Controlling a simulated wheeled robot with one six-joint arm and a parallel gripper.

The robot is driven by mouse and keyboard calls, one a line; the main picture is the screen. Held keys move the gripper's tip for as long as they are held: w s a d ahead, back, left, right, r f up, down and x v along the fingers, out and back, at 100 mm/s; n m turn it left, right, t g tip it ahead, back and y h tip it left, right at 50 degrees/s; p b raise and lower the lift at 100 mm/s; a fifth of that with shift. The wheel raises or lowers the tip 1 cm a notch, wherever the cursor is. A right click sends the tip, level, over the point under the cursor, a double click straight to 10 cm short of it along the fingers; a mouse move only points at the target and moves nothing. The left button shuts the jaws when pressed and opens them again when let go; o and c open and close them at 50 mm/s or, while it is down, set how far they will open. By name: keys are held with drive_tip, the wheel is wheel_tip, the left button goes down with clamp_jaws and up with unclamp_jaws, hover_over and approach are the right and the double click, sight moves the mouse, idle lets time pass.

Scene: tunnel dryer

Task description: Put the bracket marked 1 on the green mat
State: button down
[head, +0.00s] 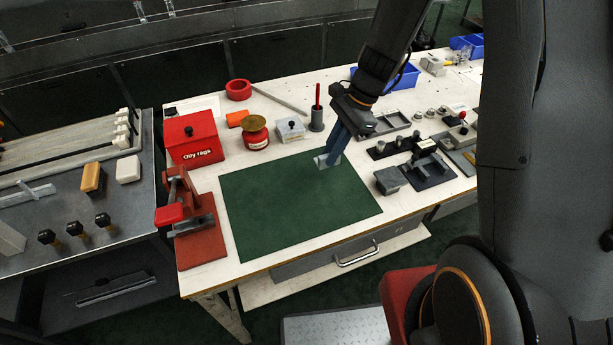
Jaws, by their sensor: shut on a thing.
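The green mat (285,210) lies flat on the white workbench, with most of its surface bare. My gripper (328,160) points down over the mat's back right part. It is shut on a small light grey piece (321,162), which I take to be the bracket. The fingers hide part of it, and no mark can be read on it. It is at or just above the mat; I cannot tell whether it touches.
A red "Oily rags" box (192,139) and a red clamp tool (184,207) stand left of the mat. A red tin (255,136), grey box (291,129) and dark cup (317,119) stand behind it. Dark fixtures (428,166) crowd the right side.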

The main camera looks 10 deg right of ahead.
sight(339, 160)
drive_tip(key=shift+d+f+p, duration=0.1)
drive_tip(key=shift+f+p, duration=0.95)
drive_tip(key=shift+f, duration=3.55)
drive_tip(key=shift+f, duration=0.1)
drive_tip(key=c, duration=1.8)
unclamp_jaws()
drive_tip(key=shift+o, duration=0.2)
drive_tip(key=shift+w+d+r, duration=0.1)
drive_tip(key=shift+d+r, duration=0.05)
drive_tip(key=shift+r, duration=0.4)
drive_tip(key=b+v, duration=0.3)
drive_tip(key=v, duration=0.8)
drive_tip(key=shift+d+f, duration=0.1)
drive_tip(key=s+d+r+n+t+h, duration=0.2)
drive_tip(key=s+r+n+h, duration=0.2)
drive_tip(key=s+r+n, duration=0.4)
drive_tip(key=s+n, duration=0.5)
drive_tip(key=n, duration=0.1)
drive_tip(key=shift+s+d+r+n+t, duration=0.15)
drive_tip(key=shift+d+r+n+t, duration=0.1)
drive_tip(key=shift+n+t, duration=0.15)
